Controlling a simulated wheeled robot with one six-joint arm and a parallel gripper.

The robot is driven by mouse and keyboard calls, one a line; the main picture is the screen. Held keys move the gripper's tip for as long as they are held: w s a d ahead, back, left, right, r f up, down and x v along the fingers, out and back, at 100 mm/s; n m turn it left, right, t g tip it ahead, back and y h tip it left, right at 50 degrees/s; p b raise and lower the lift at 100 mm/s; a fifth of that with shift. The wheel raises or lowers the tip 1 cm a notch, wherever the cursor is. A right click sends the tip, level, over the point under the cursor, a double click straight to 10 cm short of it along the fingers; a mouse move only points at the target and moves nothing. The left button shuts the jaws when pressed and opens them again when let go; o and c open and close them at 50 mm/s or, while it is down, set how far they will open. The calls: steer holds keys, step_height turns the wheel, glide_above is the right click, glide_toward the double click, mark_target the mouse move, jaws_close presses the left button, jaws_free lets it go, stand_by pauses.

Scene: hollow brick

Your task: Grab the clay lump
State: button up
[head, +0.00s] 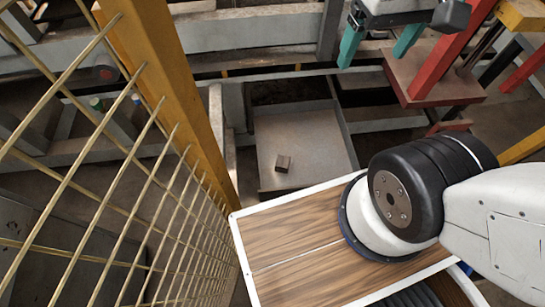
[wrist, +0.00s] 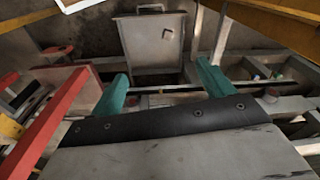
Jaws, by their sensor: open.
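The clay lump (head: 283,163) looks like a small brown-grey block. It lies on the floor of a shallow grey tray (head: 325,145), left of the tray's middle in the head view. In the wrist view the lump (wrist: 168,33) shows small, inside the tray (wrist: 135,50). My gripper (head: 373,59) has two teal fingers, spread apart with nothing between them. In the head view it is above and to the right of the lump, clearly apart from it. In the wrist view the fingers (wrist: 163,70) point toward the tray, with the lump beyond the gap.
A yellow post (head: 155,85) and a wire mesh (head: 110,170) stand left of the tray. Red beams and a reddish plate (head: 430,85) are at the right. Grey beams (head: 250,30) run behind. The tray floor around the lump is clear.

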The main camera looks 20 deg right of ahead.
steer(key=w+a+f+m+g+y, duration=0.1)
steer(key=w+f+m+g+y, duration=0.2)
steer(key=w, duration=0.6)
steer(key=w+a+f+m+g+y, duration=0.1)
steer(key=w+a+f+y, duration=0.15)
steer(key=w+f, duration=0.45)
steer(key=w+d+f+m+t+y, duration=0.25)
steer(key=w+f+m+y, duration=0.35)
steer(key=w+f, duration=1)
steer(key=m+t, duration=0.8)
steer(key=m, duration=0.6)
glide_toward(279, 162)
steer(key=w+f, duration=0.1)
steer(key=w+a+f, duration=0.1)
steer(key=f, duration=0.1)
steer(key=shift+w+g, duration=0.15)
steer(key=shift+g, duration=0.1)
steer(key=shift+w+a+f, duration=0.1)
steer(key=shift+a+f, duration=0.1)
steer(key=shift+f, duration=0.05)
steer(key=x, duration=0.4)
steer(key=r+x, duration=0.1)
steer(key=x, duration=0.1)
steer(key=shift+a, duration=0.25)
steer(key=shift+w+a+f, duration=0.2)
steer(key=shift+a+f, duration=0.1)
steer(key=shift+a, duration=0.1)
steer(key=c, duration=1.1)
